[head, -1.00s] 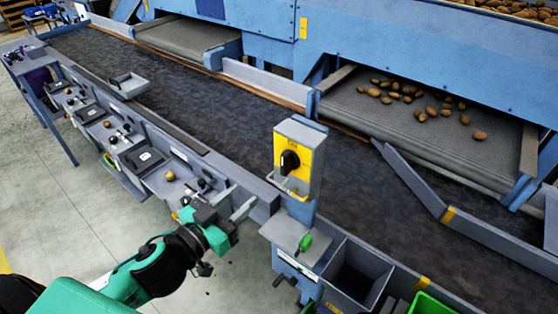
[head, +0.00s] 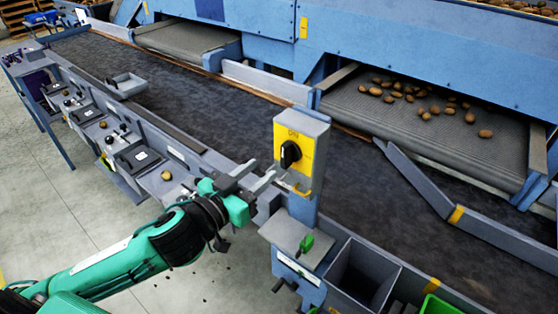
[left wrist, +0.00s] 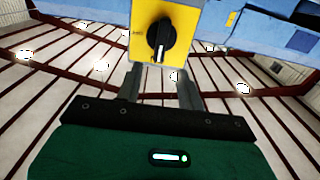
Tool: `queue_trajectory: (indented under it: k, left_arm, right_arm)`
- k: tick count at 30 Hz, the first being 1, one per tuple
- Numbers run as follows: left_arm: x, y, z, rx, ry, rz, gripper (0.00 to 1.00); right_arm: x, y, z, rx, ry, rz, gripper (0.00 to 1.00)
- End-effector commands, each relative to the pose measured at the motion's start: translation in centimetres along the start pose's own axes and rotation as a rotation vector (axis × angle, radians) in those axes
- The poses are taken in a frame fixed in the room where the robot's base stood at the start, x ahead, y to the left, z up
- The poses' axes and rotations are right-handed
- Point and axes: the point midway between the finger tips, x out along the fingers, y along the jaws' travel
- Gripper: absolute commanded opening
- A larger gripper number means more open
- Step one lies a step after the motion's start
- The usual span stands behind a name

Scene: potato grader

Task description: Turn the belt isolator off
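The belt isolator (head: 298,147) is a grey box with a yellow face on a blue post beside the belt. Its black rotary knob (head: 289,154) sits on the face, with "ON" lettering above it and a yellow hasp below. The knob (left wrist: 160,40) also shows in the left wrist view, its pointer mark near vertical and lower end pale. My left gripper (head: 262,178) is just left of and slightly below the knob, apart from it. In the left wrist view its two fingers (left wrist: 162,82) are spread with nothing between them. My right gripper is not in view.
A long dark conveyor belt (head: 190,110) runs behind the isolator. Potatoes lie on the far side belt (head: 440,125). Control panels line the left edge.

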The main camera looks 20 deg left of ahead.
Motion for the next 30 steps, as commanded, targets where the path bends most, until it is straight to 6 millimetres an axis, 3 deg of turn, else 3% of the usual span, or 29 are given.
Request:
queue_trajectory:
  k: [7,9,18,30]
  left_arm:
    - [2.1,0.0,0.0,0.003,0.004,0.000,0.38]
    - [3.4,-0.1,-0.6,0.000,0.003,-0.001,0.38]
    - [7.0,0.0,-0.3,0.002,0.001,-0.001,0.38]
    - [7.6,0.0,-0.1,0.001,0.000,0.000,0.38]
  right_arm:
    - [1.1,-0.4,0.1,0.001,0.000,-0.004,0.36]
    - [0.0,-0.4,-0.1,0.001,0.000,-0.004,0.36]
    - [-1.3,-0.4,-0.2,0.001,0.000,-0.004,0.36]
    - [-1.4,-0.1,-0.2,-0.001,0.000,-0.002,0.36]
